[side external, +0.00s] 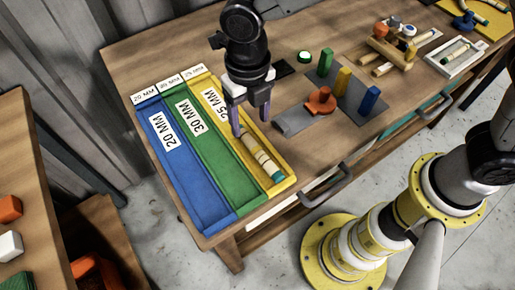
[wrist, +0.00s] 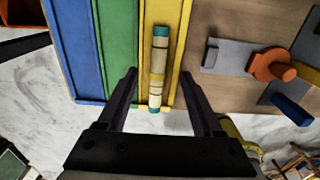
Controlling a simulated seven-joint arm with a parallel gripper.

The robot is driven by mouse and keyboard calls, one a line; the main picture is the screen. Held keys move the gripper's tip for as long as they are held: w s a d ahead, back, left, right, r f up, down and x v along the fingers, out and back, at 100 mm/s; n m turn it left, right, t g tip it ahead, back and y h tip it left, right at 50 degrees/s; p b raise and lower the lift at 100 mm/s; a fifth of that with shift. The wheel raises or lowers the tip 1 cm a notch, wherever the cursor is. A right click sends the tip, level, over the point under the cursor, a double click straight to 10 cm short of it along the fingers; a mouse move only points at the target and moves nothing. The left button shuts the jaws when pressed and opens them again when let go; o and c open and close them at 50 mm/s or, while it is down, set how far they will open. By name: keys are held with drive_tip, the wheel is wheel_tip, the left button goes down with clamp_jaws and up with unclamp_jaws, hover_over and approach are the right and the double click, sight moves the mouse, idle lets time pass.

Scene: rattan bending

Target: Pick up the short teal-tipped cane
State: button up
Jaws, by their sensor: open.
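A cane with teal ends and dark bands (side external: 262,157) lies lengthwise in the yellow 25 MM tray (side external: 289,181), toward its front end. In the wrist view the same cane (wrist: 158,70) shows both teal ends and lies between my fingers in the picture. My gripper (side external: 251,122) is open and points down over the yellow tray, near the cane's far end. In the wrist view my gripper (wrist: 160,74) has a finger on each side of the cane with gaps. I cannot tell how far above the cane the fingertips are.
A green 30 MM tray (side external: 205,165) and a blue 20 MM tray (side external: 175,170) lie left of the yellow one. An orange part (side external: 320,101) and upright coloured pegs (side external: 343,80) stand to the right. A white tray (side external: 440,64) with a cane and a wooden rack (side external: 390,48) are farther back.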

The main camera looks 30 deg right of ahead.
sight(251, 140)
drive_tip(key=shift+s+a+f, duration=0.1)
drive_tip(key=shift+s+f, duration=0.05)
drive_tip(key=shift+f, duration=3.15)
clamp_jaws()
